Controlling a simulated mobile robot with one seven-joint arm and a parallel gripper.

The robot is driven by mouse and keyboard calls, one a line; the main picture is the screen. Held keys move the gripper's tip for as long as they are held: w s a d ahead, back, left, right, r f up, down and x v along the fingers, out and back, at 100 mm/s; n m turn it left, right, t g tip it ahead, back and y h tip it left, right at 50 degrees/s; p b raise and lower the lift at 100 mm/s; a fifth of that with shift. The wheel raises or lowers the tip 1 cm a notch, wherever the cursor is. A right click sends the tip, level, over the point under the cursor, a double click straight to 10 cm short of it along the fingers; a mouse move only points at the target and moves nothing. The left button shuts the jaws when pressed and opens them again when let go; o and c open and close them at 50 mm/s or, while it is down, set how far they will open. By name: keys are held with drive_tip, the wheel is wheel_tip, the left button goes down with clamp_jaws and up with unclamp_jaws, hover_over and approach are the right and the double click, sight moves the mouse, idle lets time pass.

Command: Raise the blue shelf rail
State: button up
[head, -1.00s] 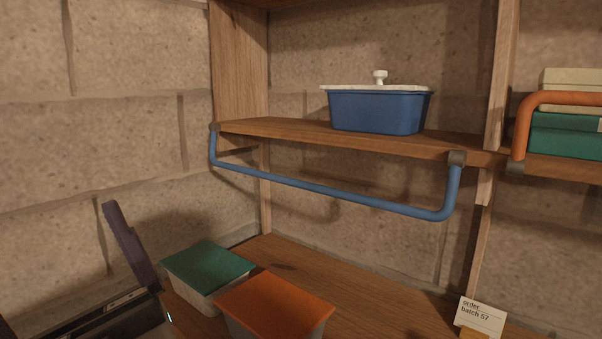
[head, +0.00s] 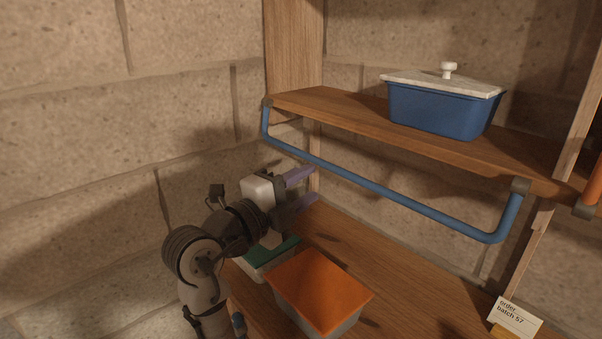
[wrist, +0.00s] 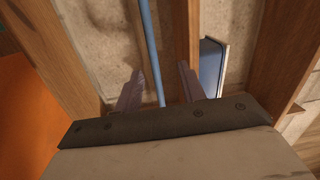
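The blue shelf rail (head: 385,192) hangs below the front edge of the wooden shelf (head: 345,112), held by a dark bracket at each end. My gripper (head: 312,184), with two purple fingers, is open and empty near the left part of the rail. In the head view its fingertips are just below the rail. In the wrist view the rail (wrist: 149,45) runs lengthwise into the space between the open fingers (wrist: 160,82). I see no contact, and I cannot tell the exact distance to the rail.
A blue box with a white lid (head: 442,108) stands on the shelf. Below, on the counter (head: 410,275), are an orange-lidded container (head: 320,285), a green-lidded container (head: 262,258) partly behind my arm, and a card (head: 515,316). A stone wall is at left.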

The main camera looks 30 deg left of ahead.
sight(345, 177)
drive_tip(key=shift+m+g+h, duration=0.6)
drive_tip(key=shift+m+h, duration=0.1)
drive_tip(key=shift+m, duration=0.2)
drive_tip(key=shift+d+f+p+x, duration=0.15)
drive_tip(key=shift+p+x, duration=0.35)
drive_tip(key=shift+x, duration=0.55)
drive_tip(key=shift+d+f+p+x, duration=0.15)
drive_tip(key=shift+p+x, duration=0.35)
drive_tip(key=shift+x, duration=0.5)
drive_tip(key=shift+d+f+p+x, duration=0.15)
drive_tip(key=shift+p+x, duration=0.35)
drive_tip(key=shift+x, duration=0.55)
drive_tip(key=shift+p+x, duration=0.75)
drive_tip(key=shift+x, duration=0.7)
drive_tip(key=shift+d+f, duration=0.1)
drive_tip(key=shift+c, duration=0.4)
drive_tip(key=c, duration=0.7)
drive_tip(key=shift+s, duration=0.1)
